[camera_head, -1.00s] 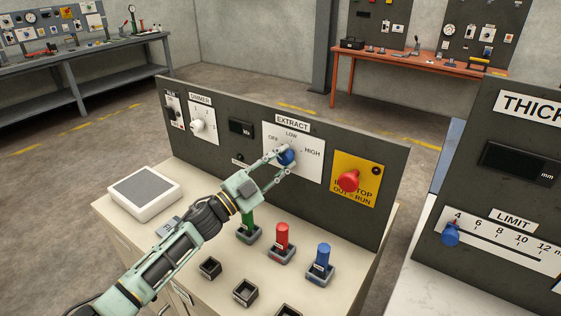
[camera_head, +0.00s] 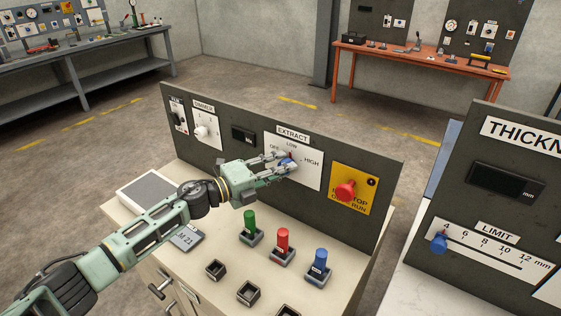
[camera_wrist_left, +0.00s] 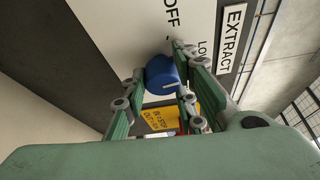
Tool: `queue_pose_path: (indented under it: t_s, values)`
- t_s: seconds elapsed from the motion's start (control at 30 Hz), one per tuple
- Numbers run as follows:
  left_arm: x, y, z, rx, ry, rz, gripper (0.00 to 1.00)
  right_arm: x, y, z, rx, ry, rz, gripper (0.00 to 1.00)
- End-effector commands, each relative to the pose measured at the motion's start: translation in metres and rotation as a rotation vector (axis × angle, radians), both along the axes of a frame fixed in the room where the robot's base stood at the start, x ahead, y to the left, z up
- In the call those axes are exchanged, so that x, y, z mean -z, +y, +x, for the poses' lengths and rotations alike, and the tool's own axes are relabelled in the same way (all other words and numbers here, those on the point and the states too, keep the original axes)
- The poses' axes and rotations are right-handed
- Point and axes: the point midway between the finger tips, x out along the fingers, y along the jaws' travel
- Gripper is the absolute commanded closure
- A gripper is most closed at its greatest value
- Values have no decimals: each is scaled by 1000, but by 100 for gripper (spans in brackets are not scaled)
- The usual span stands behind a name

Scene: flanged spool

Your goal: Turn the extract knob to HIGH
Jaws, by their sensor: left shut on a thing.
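The blue extract knob (camera_head: 287,165) is on the white EXTRACT plate (camera_head: 307,178), which is marked OFF, LOW and HIGH, on the dark panel. My left gripper (camera_head: 284,163) reaches it from the left, with its fingers around the knob. In the left wrist view the blue knob (camera_wrist_left: 162,75) sits between the two green fingers of the gripper (camera_wrist_left: 160,85), which is shut on it. A pale pointer line shows on the knob in that view. The exact position it points to is hard to tell. My right gripper is not in view.
A red stop knob (camera_head: 346,190) on a yellow plate is right of the extract plate. Green (camera_head: 249,222), red (camera_head: 282,240) and blue (camera_head: 319,262) upright handles stand on the bench top below. A dimmer knob (camera_head: 201,132) is at the left.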

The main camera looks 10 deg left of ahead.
Motion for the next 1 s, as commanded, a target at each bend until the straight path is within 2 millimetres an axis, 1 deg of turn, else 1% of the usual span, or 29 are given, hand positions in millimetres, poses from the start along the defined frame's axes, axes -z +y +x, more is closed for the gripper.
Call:
queue_pose_path:
  t_s: [0.03,0.37,0.57,0.8,0.9,1.0]
  values:
    - [1,0,-2,3,-6,51,100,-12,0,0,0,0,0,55]
    - [-3,1,-2,3,-125,341,100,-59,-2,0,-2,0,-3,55]
    - [-6,1,-3,4,-196,516,100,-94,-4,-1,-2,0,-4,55]
    - [-8,1,-3,6,-282,727,100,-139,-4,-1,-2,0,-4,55]
    - [-9,1,-3,6,-319,814,100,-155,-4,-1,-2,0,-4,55]
    - [-8,2,-3,5,-354,896,100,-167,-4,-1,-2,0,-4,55]
